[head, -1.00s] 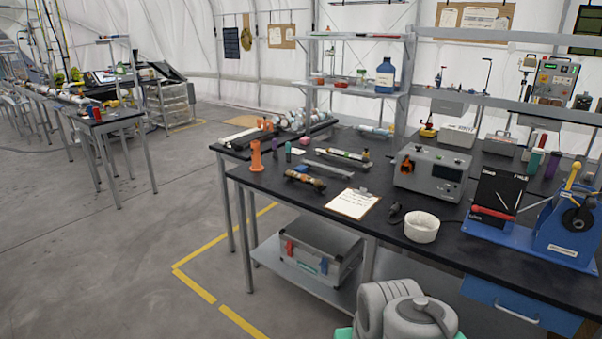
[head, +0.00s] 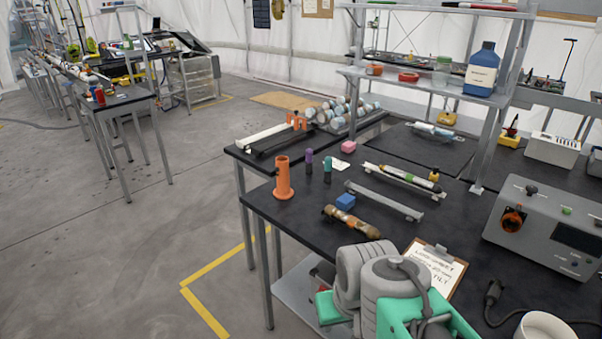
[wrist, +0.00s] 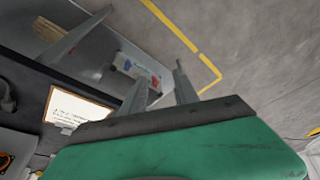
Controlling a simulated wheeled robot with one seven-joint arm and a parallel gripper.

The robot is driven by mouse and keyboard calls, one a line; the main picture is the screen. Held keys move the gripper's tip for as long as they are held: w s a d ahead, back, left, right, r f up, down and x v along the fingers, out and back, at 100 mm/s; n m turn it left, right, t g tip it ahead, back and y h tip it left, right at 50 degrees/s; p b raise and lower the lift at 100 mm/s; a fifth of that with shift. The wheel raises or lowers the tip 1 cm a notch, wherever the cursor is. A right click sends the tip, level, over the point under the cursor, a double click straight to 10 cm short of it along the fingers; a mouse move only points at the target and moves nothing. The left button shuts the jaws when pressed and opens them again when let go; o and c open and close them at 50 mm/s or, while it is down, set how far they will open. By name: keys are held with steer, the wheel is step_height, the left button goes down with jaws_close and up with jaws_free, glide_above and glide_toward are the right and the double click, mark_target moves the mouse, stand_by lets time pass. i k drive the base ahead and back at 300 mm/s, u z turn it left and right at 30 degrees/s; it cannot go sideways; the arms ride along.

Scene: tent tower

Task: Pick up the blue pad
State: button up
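The blue pad (head: 345,201) is a small blue block on the black worktop in the head view. It lies just behind a brown mottled cylinder and in front of a grey metal bar. I cannot pick it out in the wrist view. My grey and green arm stands at the bottom of the head view, in front of the table edge and apart from the pad. The green and black end of my gripper (wrist: 165,120) fills the lower wrist view. Nothing is seen held, and its finger opening cannot be made out clearly.
The mottled cylinder (head: 351,221), grey bar (head: 384,201), orange holder (head: 284,178) and green-topped bottle (head: 327,168) stand around the pad. A clipboard (head: 437,268), grey instrument box (head: 545,232) and white bowl (head: 545,328) lie to the right. Open floor (head: 120,250) is at left.

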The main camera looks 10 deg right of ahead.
mark_target(344, 202)
steer(key=u, duration=0.5)
steer(key=i, duration=2.05)
steer(key=u, duration=0.3)
